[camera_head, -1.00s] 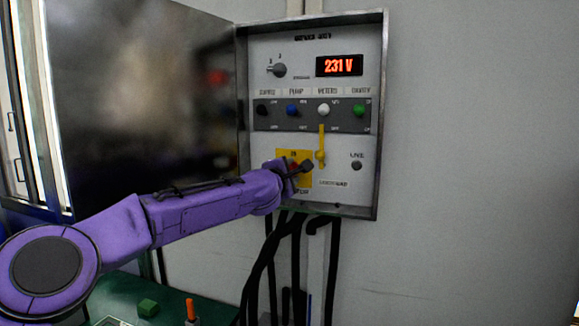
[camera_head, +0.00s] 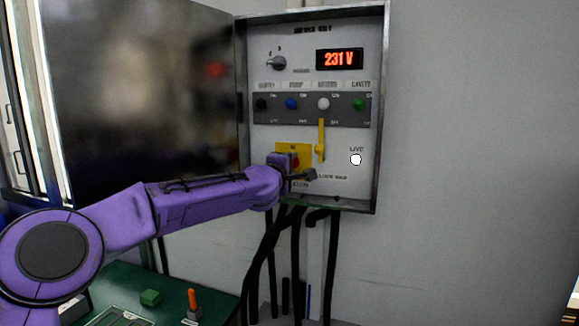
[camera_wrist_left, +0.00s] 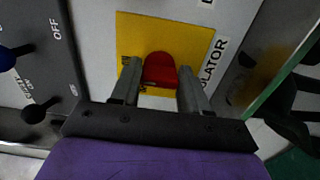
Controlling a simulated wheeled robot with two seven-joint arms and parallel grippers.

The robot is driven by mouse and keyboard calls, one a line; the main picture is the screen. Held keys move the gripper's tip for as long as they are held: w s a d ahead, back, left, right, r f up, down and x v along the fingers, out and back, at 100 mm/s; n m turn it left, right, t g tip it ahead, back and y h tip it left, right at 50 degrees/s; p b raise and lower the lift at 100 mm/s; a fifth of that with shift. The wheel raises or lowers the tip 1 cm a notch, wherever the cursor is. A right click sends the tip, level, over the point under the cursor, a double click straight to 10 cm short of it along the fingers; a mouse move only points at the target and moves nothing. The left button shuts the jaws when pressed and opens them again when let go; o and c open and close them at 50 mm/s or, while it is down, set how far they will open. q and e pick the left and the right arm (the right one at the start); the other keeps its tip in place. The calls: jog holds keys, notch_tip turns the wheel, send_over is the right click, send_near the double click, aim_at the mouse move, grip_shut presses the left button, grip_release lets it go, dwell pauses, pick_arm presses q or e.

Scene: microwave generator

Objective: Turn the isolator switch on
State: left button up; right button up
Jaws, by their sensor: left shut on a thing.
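The red isolator switch knob (camera_wrist_left: 160,72) sits on a yellow plate (camera_wrist_left: 190,32) marked ISOLATOR in the left wrist view. The plate also shows low in the open panel in the head view (camera_head: 293,147). My left gripper (camera_head: 298,167) is at the knob and mostly covers it there. In the left wrist view the gripper (camera_wrist_left: 160,84) has one finger on each side of the knob and is shut on it. The LIVE lamp (camera_head: 356,160) is bright white. My right gripper is not in view.
The panel door (camera_head: 150,95) stands open on the left. A yellow lever (camera_head: 321,140) hangs right beside the isolator. Above are several coloured switches and a 231 V display (camera_head: 339,60). Black cables (camera_head: 333,260) hang below. A green table (camera_head: 185,295) holds small objects.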

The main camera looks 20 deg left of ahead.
pick_arm(q)
jog(key=shift+r, duration=0.2)
jog(key=o, duration=1.1)
jog(key=shift+c, duration=0.2)
jog(key=shift+w+f, duration=0.1)
jog(key=shift+f, duration=0.05)
jog(key=shift+s+f+b, duration=0.15)
jog(key=shift+s+b, duration=0.15)
jog(key=s+b, duration=0.4)
jog(key=s, duration=0.6)
jog(key=shift+a, duration=0.15)
